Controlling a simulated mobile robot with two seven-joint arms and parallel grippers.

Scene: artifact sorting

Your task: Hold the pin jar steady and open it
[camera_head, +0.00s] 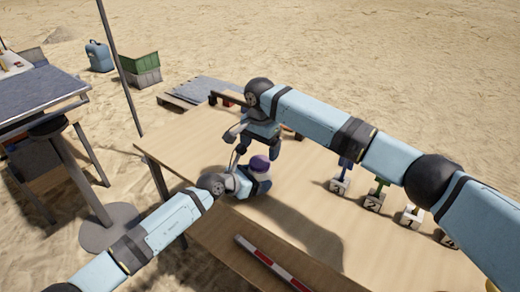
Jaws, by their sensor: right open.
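The pin jar, with a round purple lid (260,163), stands on the wooden table (190,150). Its body is mostly hidden by my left gripper. My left gripper (256,183) comes in from the left and is at the jar, low against its body; whether its fingers are closed on it is hard to tell. My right gripper (262,150) hangs down from above, just beyond and over the lid, open. It looks empty. Whether it touches the lid cannot be told.
Numbered small blocks with coloured stems (374,202) stand in a row at the right. A red and white scale bar (270,262) lies near the front edge. A dark tray (207,91) lies beyond the table. The table's left part is clear.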

